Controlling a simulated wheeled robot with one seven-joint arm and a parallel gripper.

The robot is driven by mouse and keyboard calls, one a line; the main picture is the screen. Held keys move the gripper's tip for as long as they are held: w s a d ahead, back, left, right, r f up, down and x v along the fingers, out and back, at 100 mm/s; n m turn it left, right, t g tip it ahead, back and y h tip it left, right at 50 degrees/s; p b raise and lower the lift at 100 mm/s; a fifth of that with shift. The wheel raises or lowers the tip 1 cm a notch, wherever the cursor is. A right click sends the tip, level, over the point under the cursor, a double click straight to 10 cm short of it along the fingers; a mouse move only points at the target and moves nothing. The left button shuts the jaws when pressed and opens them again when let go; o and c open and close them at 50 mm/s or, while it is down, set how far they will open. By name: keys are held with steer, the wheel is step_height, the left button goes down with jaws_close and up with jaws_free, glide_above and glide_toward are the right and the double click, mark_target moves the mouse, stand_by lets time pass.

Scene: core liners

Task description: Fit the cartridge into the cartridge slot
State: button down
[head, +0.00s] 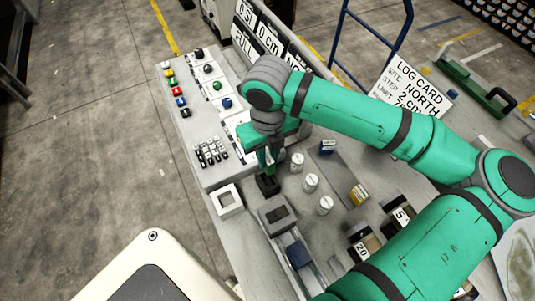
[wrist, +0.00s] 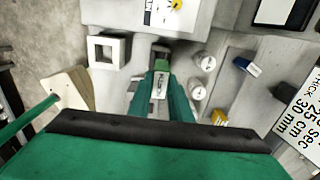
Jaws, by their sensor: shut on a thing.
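My gripper (head: 268,161) points down over the grey bench and is shut on a small cartridge. In the wrist view the cartridge (wrist: 160,85) shows a white label and a green end between my two green fingers. A small dark socket-like block (head: 268,185) stands directly below my fingertips; it also shows just past the cartridge in the wrist view (wrist: 160,52). A grey block with a dark recess (head: 278,213) stands nearer the camera. I cannot tell for sure which is the cartridge slot, or whether the cartridge touches the dark block.
A white square frame (head: 227,200) stands left of my gripper. Several white cylinders (head: 311,182) stand to the right, with a blue block (head: 327,147) and a yellow block (head: 358,195) beyond. A button and switch panel (head: 205,100) lies behind. A log card (head: 410,90) stands at right.

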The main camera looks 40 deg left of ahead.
mark_target(268, 167)
steer(key=shift+d+f, duration=0.1)
steer(key=shift+f, duration=2.8)
steer(key=shift+f, duration=2.05)
steer(key=c, duration=1.5)
jaws_free()
steer(key=shift+c, duration=0.2)
steer(key=shift+r, duration=0.1)
step_height(268, 167, up, 11)
steer(key=shift+f, duration=0.2)
